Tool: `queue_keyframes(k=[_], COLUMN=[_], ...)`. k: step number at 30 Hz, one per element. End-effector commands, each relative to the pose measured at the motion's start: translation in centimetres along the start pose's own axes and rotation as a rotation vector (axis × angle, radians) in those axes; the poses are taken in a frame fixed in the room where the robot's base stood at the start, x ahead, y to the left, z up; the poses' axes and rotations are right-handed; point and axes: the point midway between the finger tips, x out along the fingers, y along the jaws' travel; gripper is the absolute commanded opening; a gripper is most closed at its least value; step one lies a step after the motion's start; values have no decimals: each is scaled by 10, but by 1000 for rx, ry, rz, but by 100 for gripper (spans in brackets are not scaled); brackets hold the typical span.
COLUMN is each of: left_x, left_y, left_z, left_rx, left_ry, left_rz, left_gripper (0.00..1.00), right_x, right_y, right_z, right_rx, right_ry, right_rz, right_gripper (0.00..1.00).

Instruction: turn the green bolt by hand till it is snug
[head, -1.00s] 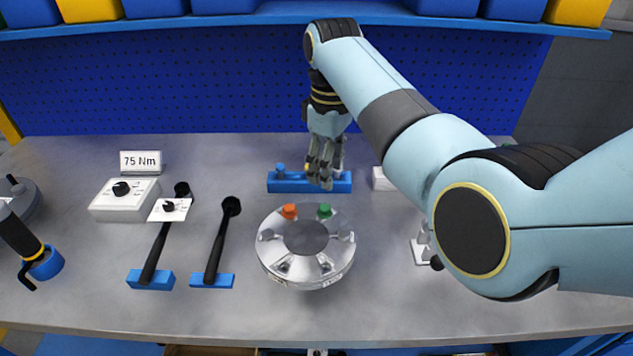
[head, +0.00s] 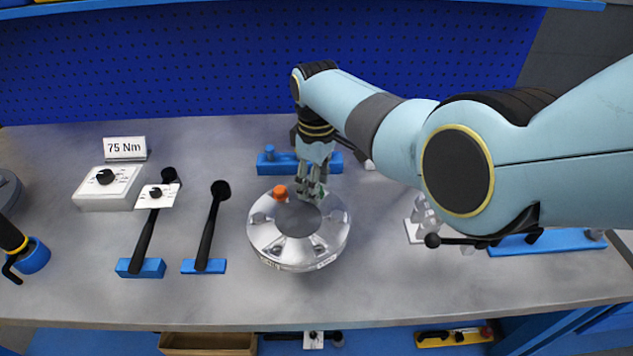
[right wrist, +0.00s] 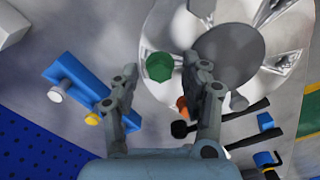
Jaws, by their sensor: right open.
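The flanged shell (head: 262,238) is a round silver metal part on the bench, with a grey round centre. An orange bolt (head: 280,192) stands on its far rim. The green bolt (right wrist: 159,67) shows in the right wrist view just beyond and between the fingertips. In the head view the green bolt (head: 323,192) is mostly hidden by the fingers. My right gripper (head: 311,190) points down at the far side of the shell, and its fingers stand apart in the right wrist view (right wrist: 160,80). I cannot tell whether it touches the bolt. My left gripper is out of view.
A blue holder (head: 270,167) stands behind the shell. Two black wrenches (head: 208,235) rest in blue stands to the left, near a white dial box (head: 107,187) and a "75 Nm" sign (head: 125,148).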

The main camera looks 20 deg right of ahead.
Motion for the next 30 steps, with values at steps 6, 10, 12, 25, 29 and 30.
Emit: queue_keyframes(k=[6,10,12,25,29,30], left_x=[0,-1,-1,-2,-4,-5], left_y=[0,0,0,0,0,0], left_z=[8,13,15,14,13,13], left_rx=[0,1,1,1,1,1], left_ry=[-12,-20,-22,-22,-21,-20], left_rz=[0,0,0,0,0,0], left_gripper=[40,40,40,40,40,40], right_x=[-1,-1,-1,-1,-1,-1], right_y=[0,0,0,0,0,0], right_z=[0,0,0,0,0,0], right_rx=[0,0,0,31,88,112], right_ry=[0,0,0,-1,-1,-1], right_rz=[0,0,0,0,0,0], right_gripper=[37,20,11,0,0,0])
